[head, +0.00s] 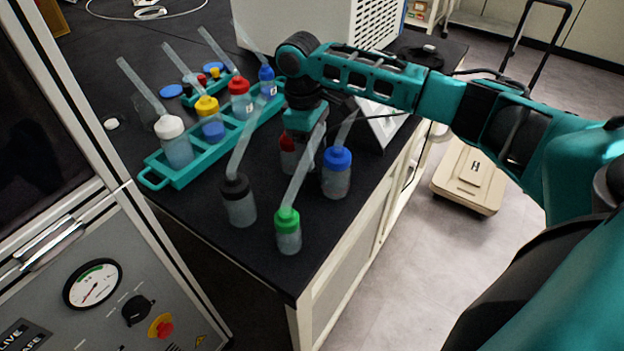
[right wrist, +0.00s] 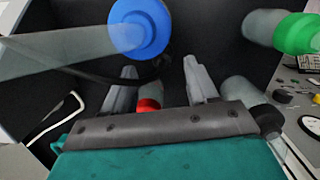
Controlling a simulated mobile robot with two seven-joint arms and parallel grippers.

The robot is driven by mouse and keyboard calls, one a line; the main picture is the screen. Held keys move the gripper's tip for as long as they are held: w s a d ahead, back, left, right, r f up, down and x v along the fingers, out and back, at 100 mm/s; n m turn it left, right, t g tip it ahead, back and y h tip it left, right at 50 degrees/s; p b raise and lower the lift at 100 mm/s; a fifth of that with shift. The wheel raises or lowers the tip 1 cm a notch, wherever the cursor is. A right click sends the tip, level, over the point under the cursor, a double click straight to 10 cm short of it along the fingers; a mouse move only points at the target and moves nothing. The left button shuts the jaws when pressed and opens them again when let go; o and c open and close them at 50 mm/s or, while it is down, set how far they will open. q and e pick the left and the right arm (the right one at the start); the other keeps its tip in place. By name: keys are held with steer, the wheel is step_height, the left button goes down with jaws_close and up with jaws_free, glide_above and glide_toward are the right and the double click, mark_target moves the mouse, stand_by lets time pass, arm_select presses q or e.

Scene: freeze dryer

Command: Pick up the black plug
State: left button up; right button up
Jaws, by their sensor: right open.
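A black-capped bottle (head: 239,203) with a clear tube stands upright on the black bench in the head view. A small dark piece (head: 187,89) lies among small coloured plugs farther back; I cannot tell whether it is the black plug. My right gripper (head: 304,135) points down over the bench, right of the black-capped bottle and apart from it. Its open fingers (right wrist: 160,88) in the right wrist view have a red cap (right wrist: 148,104) showing between them, not held. A bottle with a dark cap (right wrist: 267,117) shows right of the fingers. My left gripper is out of view.
Blue-capped (head: 337,170) and green-capped (head: 288,230) bottles stand close around the right gripper. A teal rack (head: 190,174) holds several bottles with tilted tubes. The freeze dryer panel (head: 120,300) is at lower left. The bench's front corner is clear.

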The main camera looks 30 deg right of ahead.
mark_target(312, 178)
step_height(312, 178, down, 6)
steer(key=shift+a+r+b, duration=0.1)
steer(key=shift+r+b, duration=0.05)
steer(key=shift+b, duration=0.15)
steer(key=shift+c, duration=0.2)
jaws_close()
stand_by(0.3)
